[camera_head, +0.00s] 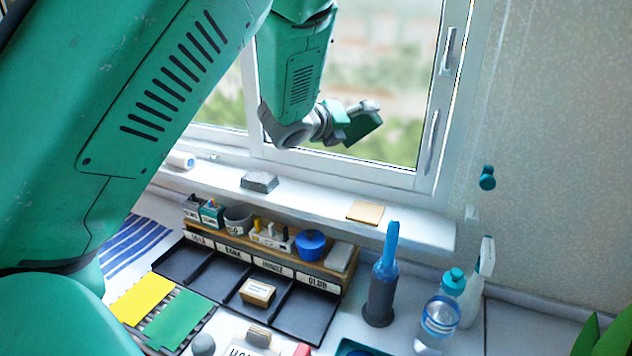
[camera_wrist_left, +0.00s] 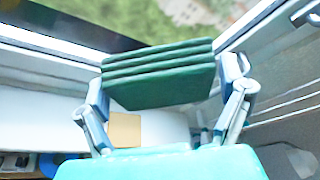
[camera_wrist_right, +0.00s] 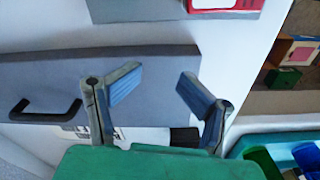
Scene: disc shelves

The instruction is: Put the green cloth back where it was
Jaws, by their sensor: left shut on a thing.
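A dark green folded cloth (camera_head: 361,122) is in my left gripper (camera_head: 343,117), held up in front of the window, above the sill. In the left wrist view the cloth (camera_wrist_left: 160,78) shows several stacked folds, and the fingers of my left gripper (camera_wrist_left: 168,88) press on its two sides. A flat, brighter green piece (camera_head: 180,319) lies beside a yellow one (camera_head: 143,299) on a dark slatted rack at the lower left. My right gripper (camera_wrist_right: 158,88) is open and empty in the right wrist view, above a grey panel with a dark handle.
The white sill (camera_head: 310,203) carries a grey block (camera_head: 259,182) and a tan square (camera_head: 366,212), with clear room between them. Below stand a labelled organiser with black trays (camera_head: 305,315), a dark holder with a blue-handled tool (camera_head: 381,290), a water bottle (camera_head: 441,318) and a spray bottle (camera_head: 478,285).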

